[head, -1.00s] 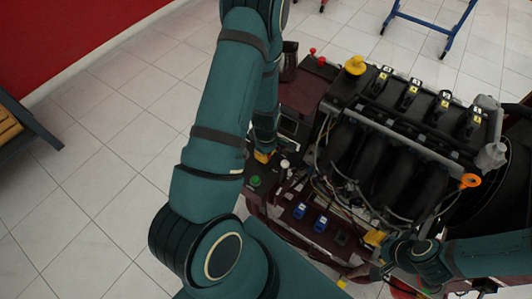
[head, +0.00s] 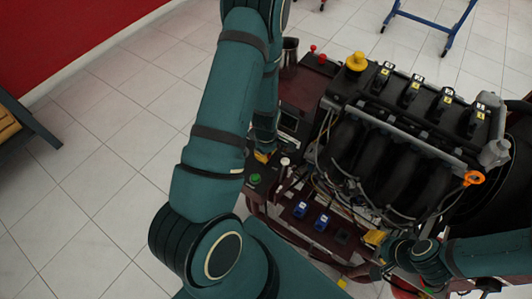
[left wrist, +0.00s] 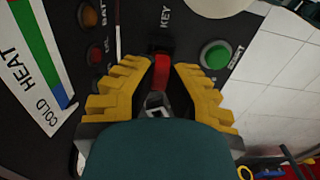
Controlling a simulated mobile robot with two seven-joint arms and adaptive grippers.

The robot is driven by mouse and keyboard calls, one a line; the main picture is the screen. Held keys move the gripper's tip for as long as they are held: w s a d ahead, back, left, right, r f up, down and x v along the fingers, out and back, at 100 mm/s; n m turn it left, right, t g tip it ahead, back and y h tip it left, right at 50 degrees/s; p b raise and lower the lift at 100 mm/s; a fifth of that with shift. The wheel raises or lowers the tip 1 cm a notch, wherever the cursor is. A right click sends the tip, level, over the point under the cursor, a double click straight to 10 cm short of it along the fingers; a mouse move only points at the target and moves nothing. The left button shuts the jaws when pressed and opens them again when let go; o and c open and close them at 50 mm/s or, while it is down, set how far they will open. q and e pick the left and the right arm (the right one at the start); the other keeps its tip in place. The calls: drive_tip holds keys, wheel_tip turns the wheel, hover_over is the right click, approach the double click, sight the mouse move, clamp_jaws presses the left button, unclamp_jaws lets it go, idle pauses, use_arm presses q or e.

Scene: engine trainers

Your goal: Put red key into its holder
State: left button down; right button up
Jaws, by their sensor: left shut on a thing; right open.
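The red key (left wrist: 162,68) is between the yellow fingers of my left gripper (left wrist: 163,72), which is shut on it, in the left wrist view. The key points at the dark panel just below the KEY label (left wrist: 166,18). The holder is a dark spot (left wrist: 160,46) at the key's far end; I cannot tell whether the key is inside it. In the head view my left gripper (head: 262,156) is at the panel's left part, mostly behind my arm, and the key is hidden. My right gripper (head: 374,246) is open near the trainer's front edge.
A green start button (left wrist: 215,55) is right of the key. A heat gauge (left wrist: 35,65) and small indicators lie left. In the head view the engine (head: 400,140) fills the right, with blue switches (head: 321,222) in front.

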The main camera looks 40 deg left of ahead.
use_arm(q)
drive_tip(key=shift+f, duration=0.1)
drive_tip(key=c, duration=0.6)
unclamp_jaws()
drive_tip(key=shift+r, duration=0.2)
drive_tip(key=shift+r+p, duration=1.1)
drive_tip(key=shift+r, duration=0.2)
drive_tip(key=shift+r, duration=0.1)
drive_tip(key=shift+r+p, duration=1.95)
drive_tip(key=shift+r, duration=0.5)
